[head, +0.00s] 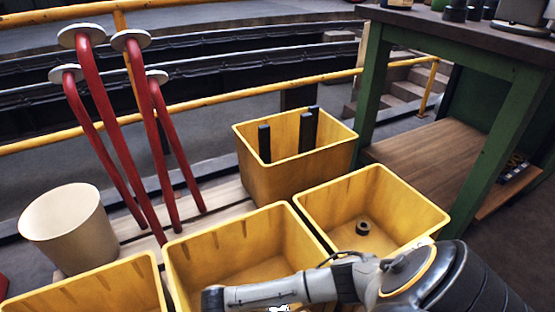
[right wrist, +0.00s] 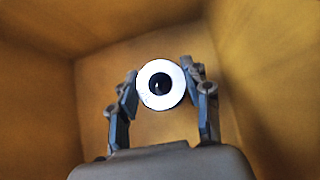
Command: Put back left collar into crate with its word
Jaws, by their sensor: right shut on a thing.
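In the right wrist view, my right gripper (right wrist: 160,82) is shut on a collar (right wrist: 146,92), a ring with a bright white face and a dark hole. The fingers hold it at its left and right sides. Yellow crate walls (right wrist: 250,50) surround the gripper. In the head view, my right arm reaches in from the right over the front middle yellow crate (head: 185,262); the gripper itself is hidden there. A dark collar (head: 362,229) lies on the floor of the right yellow crate (head: 425,207). No word is readable on any crate. My left gripper is not in view.
A back yellow crate (head: 285,180) holds several dark upright bars. Another yellow crate (head: 90,285) is at front left, near a cream bucket (head: 68,228). A green-legged bench (head: 490,150) is at right; a yellow railing (head: 220,97) runs behind.

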